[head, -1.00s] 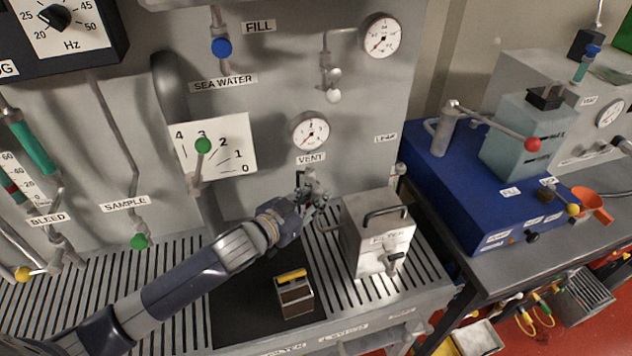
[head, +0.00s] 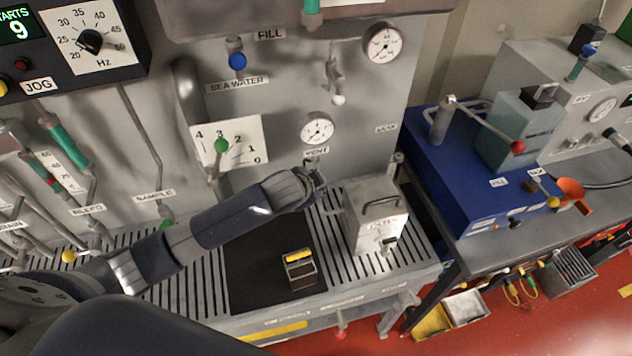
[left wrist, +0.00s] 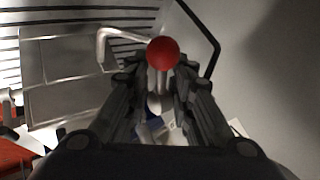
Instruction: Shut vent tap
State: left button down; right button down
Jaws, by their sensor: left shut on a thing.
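The VENT label (head: 317,151) is on the grey panel under a round gauge (head: 317,129). My left gripper (head: 318,178) is just below that label, and it mostly hides the vent tap in the head view. In the left wrist view, the tap's red ball knob (left wrist: 163,53) and its metal stem stand between the fingertips of the left gripper (left wrist: 160,75). The fingers are closed in on the tap handle. The exact valve angle is hidden. My right gripper is not in view.
A grey metal FILTER box (head: 375,212) with a handle stands close right of the gripper. A small yellow-topped block (head: 299,269) lies on the black mat (head: 255,285). A blue unit (head: 455,180) stands further right. Other taps line the panel to the left.

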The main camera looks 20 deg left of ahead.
pick_arm(q)
jog(key=g+y, duration=0.1)
jog(key=y, duration=0.1)
jog(key=r+m+g+y, duration=0.1)
jog(key=g+y, duration=0.1)
jog(key=shift+a+r+m, duration=0.1)
jog(key=shift+a+m, duration=0.05)
jog(key=shift+m, duration=0.15)
dwell(0.4)
jog(key=c, duration=1.7)
grip_release()
jog(key=shift+r, duration=0.1)
jog(key=v, duration=1.1)
jog(key=shift+d+r, duration=0.25)
